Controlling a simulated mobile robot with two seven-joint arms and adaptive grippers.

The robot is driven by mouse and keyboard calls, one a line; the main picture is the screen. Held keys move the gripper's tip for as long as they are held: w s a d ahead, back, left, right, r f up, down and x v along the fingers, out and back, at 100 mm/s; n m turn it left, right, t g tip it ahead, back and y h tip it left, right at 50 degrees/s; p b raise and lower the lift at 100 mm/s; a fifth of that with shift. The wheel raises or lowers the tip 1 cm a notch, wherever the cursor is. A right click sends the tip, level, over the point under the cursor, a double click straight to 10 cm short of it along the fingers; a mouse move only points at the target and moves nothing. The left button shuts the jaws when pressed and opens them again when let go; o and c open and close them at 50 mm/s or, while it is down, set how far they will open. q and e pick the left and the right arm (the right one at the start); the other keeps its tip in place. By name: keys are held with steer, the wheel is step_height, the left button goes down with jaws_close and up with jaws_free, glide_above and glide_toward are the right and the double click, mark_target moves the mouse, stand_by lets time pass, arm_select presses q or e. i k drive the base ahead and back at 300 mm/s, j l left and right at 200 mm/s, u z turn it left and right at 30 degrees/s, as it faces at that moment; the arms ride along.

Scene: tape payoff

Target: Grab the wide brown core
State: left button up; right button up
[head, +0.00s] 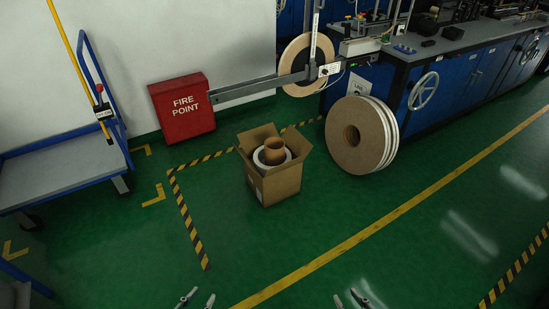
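A wide brown core (274,145), a short open tube, stands in an open cardboard box (280,186) on the green floor near the middle of the head view. A white ring-shaped roll (259,155) lies around or beneath the core in the box; the box walls hide their lower parts. My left gripper (201,296) shows at the bottom edge, its two fingertips apart and empty. My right gripper (346,296) shows at the bottom edge further right, also with fingers apart and empty. Both are well short of the box.
Large brown-faced reels (356,146) stand right of the box. A red fire point box (182,107) is behind left, a blue trolley (62,172) at left. A workbench (440,52) with machine is at back right. Floor in front of the box is clear.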

mark_target(274, 146)
steer(key=i+l, duration=0.15)
steer(key=i, duration=0.35)
steer(key=i+l, duration=0.2)
steer(key=i, duration=0.3)
steer(key=i+l+z, duration=0.1)
steer(key=i, duration=0.4)
steer(key=i+l, duration=0.2)
steer(key=i, duration=0.3)
